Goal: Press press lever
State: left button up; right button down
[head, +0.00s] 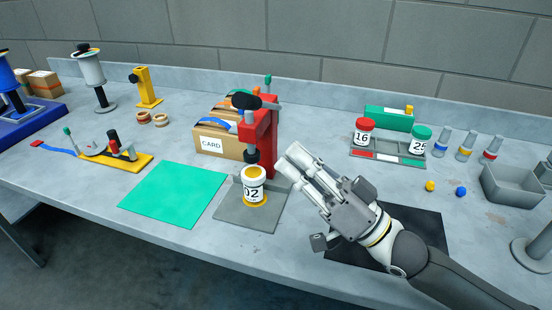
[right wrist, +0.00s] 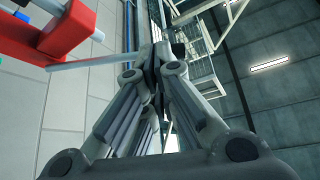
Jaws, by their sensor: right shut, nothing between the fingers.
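The red press (head: 266,140) stands on a grey base plate (head: 232,208) in the middle of the table. A white jar marked 02 (head: 253,187) with a yellow rim stands upright on the plate under the press. A black knob (head: 246,101) shows at the press head. My right gripper (head: 288,160) is shut and empty, just right of the press. In the right wrist view, part of the press (right wrist: 75,30) and a grey rod (right wrist: 95,62) show at upper left. The rod reaches toward my fingertips; I cannot tell whether they touch. My left gripper is out of view.
Card boxes (head: 222,143) stand behind the press. A green mat (head: 173,194) lies left and a black mat (head: 420,225) lies under my right arm.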

jog(key=v, duration=0.1)
jog(key=b+v, duration=0.1)
jog(key=v, duration=0.2)
jog(key=shift+w+d+f, duration=0.1)
jog(key=shift+w+d, duration=0.2)
jog(key=shift+d, duration=0.1)
